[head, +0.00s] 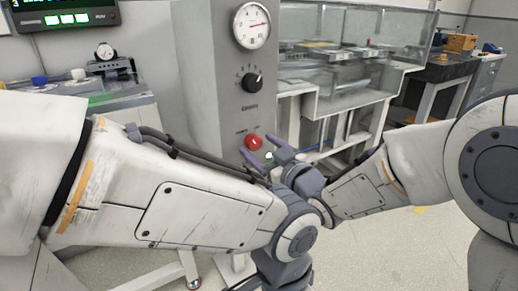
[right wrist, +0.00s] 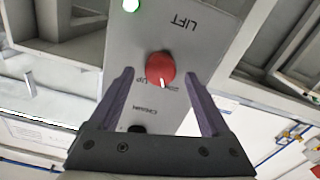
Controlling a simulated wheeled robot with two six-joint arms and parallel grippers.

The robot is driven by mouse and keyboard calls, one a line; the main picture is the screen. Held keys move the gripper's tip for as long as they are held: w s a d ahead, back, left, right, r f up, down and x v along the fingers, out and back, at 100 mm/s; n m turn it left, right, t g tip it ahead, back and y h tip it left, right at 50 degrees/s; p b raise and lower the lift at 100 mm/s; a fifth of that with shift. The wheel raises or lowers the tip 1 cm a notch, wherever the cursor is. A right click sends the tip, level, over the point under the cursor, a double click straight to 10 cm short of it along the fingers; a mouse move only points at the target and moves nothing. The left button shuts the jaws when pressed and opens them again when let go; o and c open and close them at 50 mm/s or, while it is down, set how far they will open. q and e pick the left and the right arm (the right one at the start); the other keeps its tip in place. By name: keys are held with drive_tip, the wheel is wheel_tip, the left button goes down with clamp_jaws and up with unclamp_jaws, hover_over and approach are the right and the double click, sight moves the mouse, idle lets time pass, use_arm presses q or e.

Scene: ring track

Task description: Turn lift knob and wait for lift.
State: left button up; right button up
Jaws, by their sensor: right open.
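The red round lift knob (head: 253,142) sits on the front of a grey column panel (head: 215,70). In the right wrist view the red knob (right wrist: 160,67) has a white mark at its lower edge, beside small print and the word LIFT. My right gripper (head: 257,145) is open and faces the knob. In the right wrist view its two fingers (right wrist: 158,75) lie left and right of the knob, with a gap on each side. I cannot tell whether the tips reach the knob's depth. My left forearm crosses the head view; its fingers are out of sight.
A black dial knob (head: 252,82) and round gauge (head: 251,26) sit above on the panel. A glass-walled tank (head: 340,50) stands behind. A bench with instruments (head: 110,65) is at left.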

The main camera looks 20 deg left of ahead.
drive_tip(key=shift+w+a, duration=0.2)
drive_tip(key=shift+a, duration=0.1)
clamp_jaws()
